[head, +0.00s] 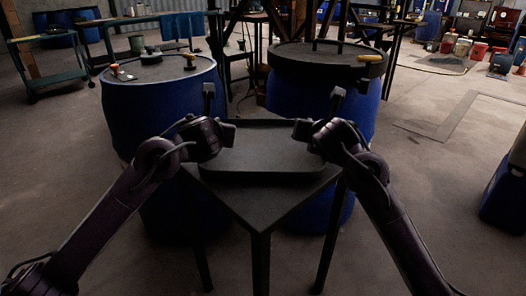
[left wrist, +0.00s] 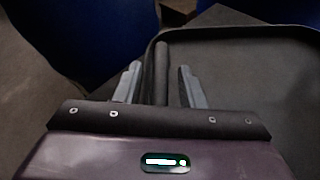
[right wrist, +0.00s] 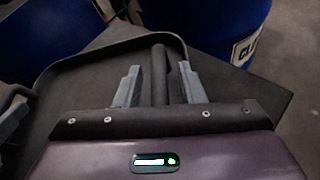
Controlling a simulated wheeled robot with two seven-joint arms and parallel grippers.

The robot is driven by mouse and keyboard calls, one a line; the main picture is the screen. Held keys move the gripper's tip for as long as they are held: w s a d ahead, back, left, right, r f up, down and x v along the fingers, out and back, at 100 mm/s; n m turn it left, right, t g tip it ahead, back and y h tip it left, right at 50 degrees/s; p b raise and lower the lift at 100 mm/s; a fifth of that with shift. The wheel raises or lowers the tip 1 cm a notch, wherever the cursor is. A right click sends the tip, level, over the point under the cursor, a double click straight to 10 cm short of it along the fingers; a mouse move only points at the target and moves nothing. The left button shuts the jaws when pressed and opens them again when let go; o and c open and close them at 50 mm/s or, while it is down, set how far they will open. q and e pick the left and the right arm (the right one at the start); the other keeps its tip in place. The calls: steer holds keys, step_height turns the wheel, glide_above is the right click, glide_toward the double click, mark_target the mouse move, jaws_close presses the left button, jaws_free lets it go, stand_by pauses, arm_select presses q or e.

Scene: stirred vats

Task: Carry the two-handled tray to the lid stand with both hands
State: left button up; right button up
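The dark two-handled tray (head: 262,160) lies flat on a small dark table (head: 262,207) in front of me in the head view. My left gripper (head: 230,133) is at its left side. In the left wrist view its open fingers stand on either side of a dark handle bar (left wrist: 162,72), with gaps visible. My right gripper (head: 302,130) is at the right side. In the right wrist view its open fingers likewise straddle the other handle bar (right wrist: 160,76), apart from it. I cannot tell which thing is the lid stand.
A blue vat (head: 160,110) with small items on its grey top stands behind the table at left. Another blue vat (head: 320,98) with a dark rim stands behind at right. A cart (head: 50,72) is at far left. Open floor (head: 440,180) lies to the right.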

arm_select(q)
steer(key=v, duration=0.9)
steer(key=shift+s+r, duration=0.15)
steer(key=shift+s, duration=0.15)
arm_select(e)
steer(key=shift+s, duration=0.15)
arm_select(q)
steer(key=shift+s+r, duration=0.2)
steer(key=shift+s, duration=0.2)
arm_select(e)
steer(key=a+v, duration=0.1)
steer(key=v, duration=1)
steer(key=shift+s+d+r, duration=0.2)
steer(key=shift+s+d, duration=0.1)
steer(key=shift+d, duration=0.2)
arm_select(q)
steer(key=shift+s, duration=0.1)
arm_select(e)
steer(key=shift+f, duration=0.1)
